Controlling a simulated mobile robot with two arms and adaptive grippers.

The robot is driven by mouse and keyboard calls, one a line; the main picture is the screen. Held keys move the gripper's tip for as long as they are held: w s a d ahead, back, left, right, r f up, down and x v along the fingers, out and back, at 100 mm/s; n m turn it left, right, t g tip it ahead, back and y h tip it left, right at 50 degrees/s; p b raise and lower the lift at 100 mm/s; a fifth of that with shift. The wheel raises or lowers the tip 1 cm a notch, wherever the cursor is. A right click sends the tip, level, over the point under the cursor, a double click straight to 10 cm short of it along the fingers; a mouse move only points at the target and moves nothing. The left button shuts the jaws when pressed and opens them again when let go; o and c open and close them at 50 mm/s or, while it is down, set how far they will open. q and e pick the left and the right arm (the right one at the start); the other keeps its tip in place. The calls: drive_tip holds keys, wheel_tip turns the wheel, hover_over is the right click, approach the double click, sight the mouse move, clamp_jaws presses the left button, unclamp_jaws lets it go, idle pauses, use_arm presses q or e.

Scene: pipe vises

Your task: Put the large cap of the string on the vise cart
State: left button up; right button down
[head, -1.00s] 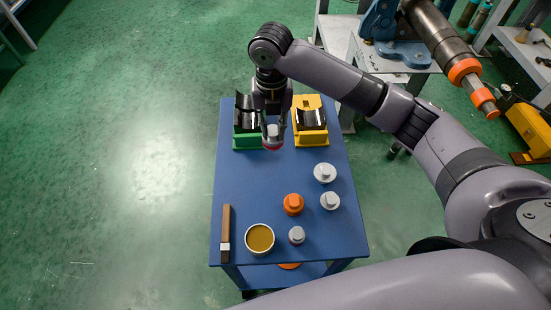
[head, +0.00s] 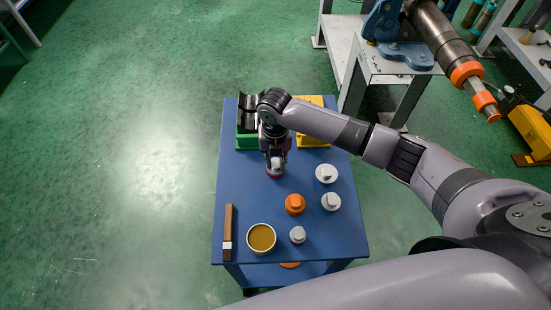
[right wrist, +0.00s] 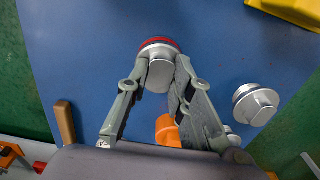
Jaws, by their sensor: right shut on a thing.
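My right gripper (head: 276,164) is shut on a silver cap with a red ring (right wrist: 158,62), over the blue cart top (head: 245,195). In the right wrist view the fingers (right wrist: 162,68) grip the cap's knob from both sides. The cap is at or close above the cart top; I cannot tell if it touches. Other caps stand on the cart: two silver ones (head: 326,173) (head: 331,201), an orange one (head: 295,204) and a small grey one (head: 297,235). A dark pipe with orange bands (head: 437,35) lies in a blue vise at the upper right. My left gripper is out of view.
A green V-block (head: 247,140) and a yellow one (head: 313,142) stand at the cart's far edge. A tin of brown paste (head: 261,238) and a wooden-handled brush (head: 229,228) are at the near left. The cart's left middle is clear.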

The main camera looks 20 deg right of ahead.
sight(275, 163)
drive_tip(key=shift+f, duration=0.15)
drive_tip(key=c, duration=1.4)
unclamp_jaws()
drive_tip(key=shift+r, duration=0.2)
wheel_tip(275, 163, up, 12)
drive_tip(key=shift+r+b, duration=0.1)
drive_tip(key=shift+b, duration=0.35)
